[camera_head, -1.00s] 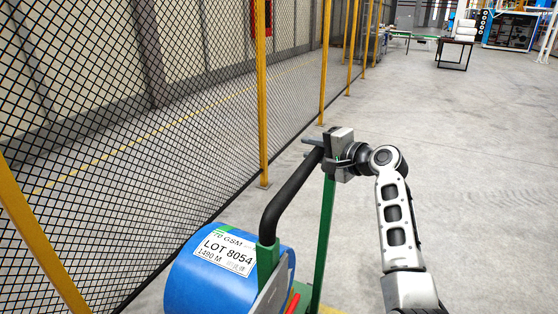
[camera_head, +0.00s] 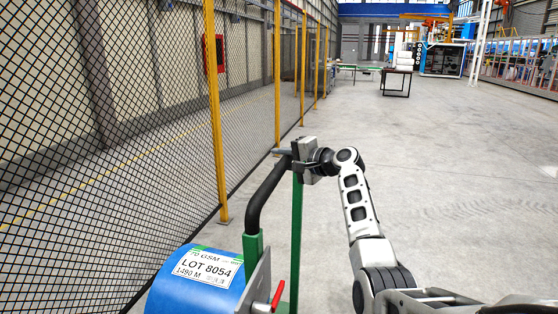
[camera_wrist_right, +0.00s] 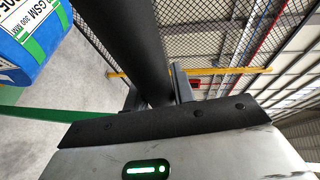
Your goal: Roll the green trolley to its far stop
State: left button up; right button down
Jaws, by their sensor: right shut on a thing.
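The green trolley has a green post (camera_head: 297,235) and a bent black handle bar (camera_head: 262,197). It carries a blue roll (camera_head: 195,291) with a white label reading LOT 8054. A red lever (camera_head: 277,297) shows at the trolley's side near the bottom edge. My right gripper (camera_head: 287,153) is shut on the upper end of the black handle bar. In the right wrist view the dark bar (camera_wrist_right: 135,45) runs between the fingers (camera_wrist_right: 157,95). The trolley's base and wheels are out of view, and no far stop is visible. My left gripper is not in view.
A black mesh fence with yellow posts (camera_head: 217,120) runs along the left, beside the trolley. Open concrete floor (camera_head: 440,150) lies ahead and to the right. A dark table (camera_head: 397,72) with white items and blue machinery (camera_head: 441,59) stand far back.

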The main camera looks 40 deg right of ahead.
jog(key=c, duration=1.2)
grip_release()
jog(key=shift+o, duration=0.2)
jog(key=shift+s, duration=0.1)
jog(key=b+v, duration=0.1)
jog(key=v, duration=1.5)
